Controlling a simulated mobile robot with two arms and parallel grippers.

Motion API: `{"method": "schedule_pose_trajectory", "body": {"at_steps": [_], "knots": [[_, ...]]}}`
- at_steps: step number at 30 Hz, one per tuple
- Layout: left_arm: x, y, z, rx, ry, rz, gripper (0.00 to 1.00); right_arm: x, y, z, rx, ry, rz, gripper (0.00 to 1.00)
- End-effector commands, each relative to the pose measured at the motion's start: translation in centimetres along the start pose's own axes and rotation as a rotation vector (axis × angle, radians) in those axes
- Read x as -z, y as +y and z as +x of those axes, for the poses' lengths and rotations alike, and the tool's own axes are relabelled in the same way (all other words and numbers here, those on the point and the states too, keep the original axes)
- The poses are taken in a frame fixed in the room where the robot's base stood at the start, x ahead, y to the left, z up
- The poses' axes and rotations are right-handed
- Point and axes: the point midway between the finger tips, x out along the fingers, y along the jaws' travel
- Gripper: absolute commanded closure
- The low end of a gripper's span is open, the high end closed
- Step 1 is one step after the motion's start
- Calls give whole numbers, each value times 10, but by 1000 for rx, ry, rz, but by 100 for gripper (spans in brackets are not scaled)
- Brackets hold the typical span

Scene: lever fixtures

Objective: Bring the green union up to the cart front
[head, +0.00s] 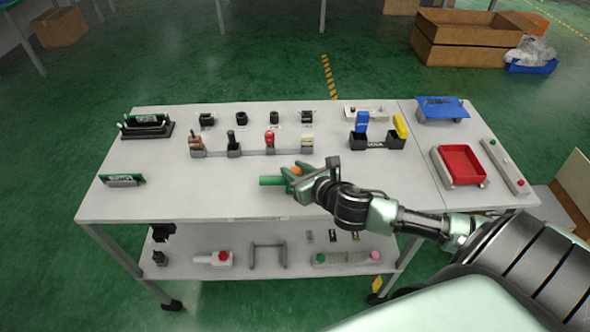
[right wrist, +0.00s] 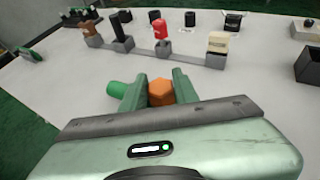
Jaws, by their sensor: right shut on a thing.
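The green union (head: 270,181) is a short green cylinder near the front middle of the cart's top; it also shows in the right wrist view (right wrist: 118,89). An orange piece (right wrist: 160,92), which seems part of it, sits between the fingers of my right gripper (head: 295,176). That gripper is shut on the union, with the green end sticking out to the left. I cannot tell whether the union touches the top. The cart (head: 190,207) is a light grey table with a lower shelf. My left gripper is not in view.
Behind the gripper stands a row of lever fixtures, with a red one (head: 270,138) among them. A dark holder (head: 377,142) with blue and yellow pieces is right of them. A red tray (head: 460,165) lies at the right. The front left of the top is mostly clear.

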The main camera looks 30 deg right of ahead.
Motion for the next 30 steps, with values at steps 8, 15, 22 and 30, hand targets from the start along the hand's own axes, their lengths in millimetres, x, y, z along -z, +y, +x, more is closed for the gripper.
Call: {"method": "schedule_pose_trajectory", "body": {"at_steps": [8, 15, 22, 30], "knots": [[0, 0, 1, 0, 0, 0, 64, 2, 0, 1, 0, 0, 0, 56], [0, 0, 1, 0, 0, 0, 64, 2, 0, 1, 0, 0, 0, 49], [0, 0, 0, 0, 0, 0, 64, 0, 0, -6, 0, 1, -2, 49], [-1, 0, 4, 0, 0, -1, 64, 2, 0, -57, -2, 6, -5, 49]]}}
